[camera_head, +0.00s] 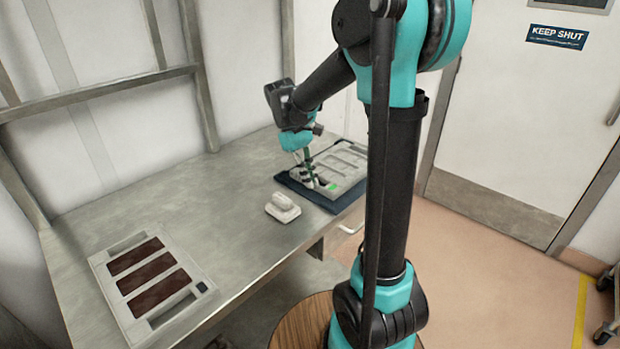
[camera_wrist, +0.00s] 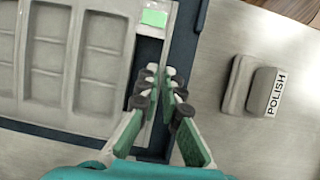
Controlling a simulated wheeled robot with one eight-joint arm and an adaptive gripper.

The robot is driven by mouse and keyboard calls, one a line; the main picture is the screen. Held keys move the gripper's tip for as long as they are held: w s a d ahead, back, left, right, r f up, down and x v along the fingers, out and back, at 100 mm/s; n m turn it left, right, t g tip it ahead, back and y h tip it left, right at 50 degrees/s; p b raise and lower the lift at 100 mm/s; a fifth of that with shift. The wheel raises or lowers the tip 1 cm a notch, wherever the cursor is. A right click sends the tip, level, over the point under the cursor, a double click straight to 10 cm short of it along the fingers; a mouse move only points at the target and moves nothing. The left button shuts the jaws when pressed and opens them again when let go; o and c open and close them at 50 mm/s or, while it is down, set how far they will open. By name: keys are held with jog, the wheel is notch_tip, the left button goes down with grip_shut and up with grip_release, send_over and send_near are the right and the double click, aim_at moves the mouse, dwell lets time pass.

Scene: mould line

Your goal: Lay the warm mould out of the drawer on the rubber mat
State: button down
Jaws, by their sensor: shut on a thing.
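A pale grey mould (camera_head: 346,163) with empty rectangular cavities and a green label lies flat on the dark rubber mat (camera_head: 322,199) at the right end of the bench. In the wrist view the mould (camera_wrist: 76,60) fills the left side, and the mat (camera_wrist: 186,45) shows along its edges. My gripper (camera_head: 313,178) is down at the mould's near-left edge. In the wrist view its fingertips (camera_wrist: 163,76) are closed on the mould's rim, just below the green label. The contact itself is partly hidden by the finger pads. The drawer (camera_head: 345,232) shows only as a front with a handle under the bench.
A white block marked POLISH (camera_wrist: 268,92) sits close beside the mat; it also shows in the head view (camera_head: 283,207). A second mould with brown-filled cavities (camera_head: 115,262) lies at the bench's left. The steel bench (camera_head: 190,195) between them is clear.

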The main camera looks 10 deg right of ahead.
jog(key=c, duration=1.7)
grip_release()
jog(key=v, duration=1.2)
